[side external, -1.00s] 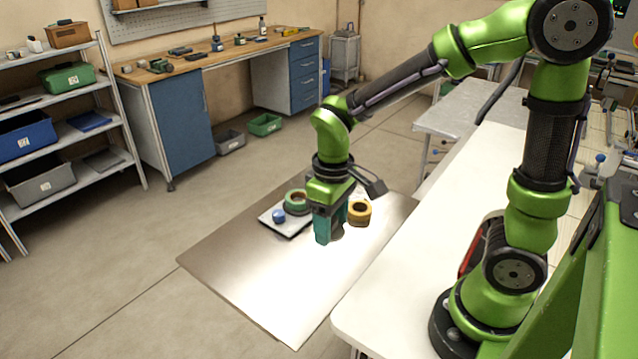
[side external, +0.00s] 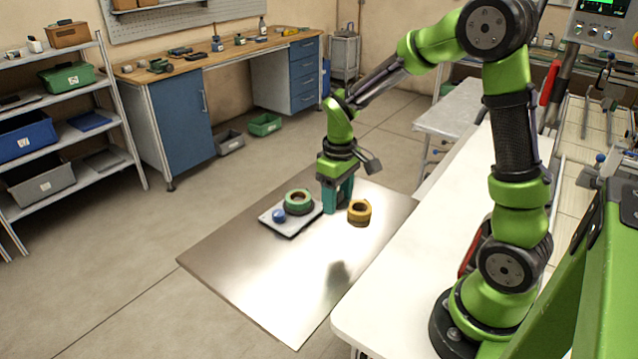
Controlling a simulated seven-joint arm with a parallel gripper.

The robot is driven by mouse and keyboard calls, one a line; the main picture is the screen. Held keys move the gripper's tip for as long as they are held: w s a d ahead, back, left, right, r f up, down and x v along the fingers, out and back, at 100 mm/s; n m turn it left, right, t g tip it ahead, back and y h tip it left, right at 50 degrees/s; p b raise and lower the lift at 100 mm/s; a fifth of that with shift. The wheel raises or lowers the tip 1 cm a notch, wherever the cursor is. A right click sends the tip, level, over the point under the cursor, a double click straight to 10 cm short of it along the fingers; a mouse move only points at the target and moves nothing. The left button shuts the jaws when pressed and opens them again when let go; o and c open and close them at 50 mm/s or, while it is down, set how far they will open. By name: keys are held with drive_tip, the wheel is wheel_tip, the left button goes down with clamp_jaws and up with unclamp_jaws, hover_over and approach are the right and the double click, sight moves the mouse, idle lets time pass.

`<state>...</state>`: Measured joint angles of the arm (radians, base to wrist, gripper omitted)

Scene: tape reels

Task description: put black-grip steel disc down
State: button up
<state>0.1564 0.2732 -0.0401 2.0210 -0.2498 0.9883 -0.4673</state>
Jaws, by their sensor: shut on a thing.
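My gripper (side external: 337,206) points down over the far part of the metal sheet, between the white tray and the yellow reel. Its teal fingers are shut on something. I take this to be the black-grip steel disc, but the disc cannot be made out; the fingers hide it or it is too small to see. I cannot tell whether it touches the sheet.
A white tray (side external: 291,231) left of my gripper bears a green reel (side external: 298,199) and a small blue-topped thing (side external: 278,216). A yellow tape reel (side external: 359,211) stands close on the right. The metal sheet (side external: 270,285) is clear in front.

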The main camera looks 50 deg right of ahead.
drive_tip(key=w+d, duration=0.1)
drive_tip(key=w, duration=0.3)
drive_tip(key=w+f, duration=0.1)
drive_tip(key=w, duration=0.4)
drive_tip(key=w+d, duration=0.1)
drive_tip(key=w, duration=0.3)
drive_tip(key=shift+w+d+f, duration=0.15)
drive_tip(key=shift+w+d, duration=0.1)
drive_tip(key=shift+d, duration=0.05)
drive_tip(key=shift+w+f, duration=0.1)
drive_tip(key=shift+f, duration=1.65)
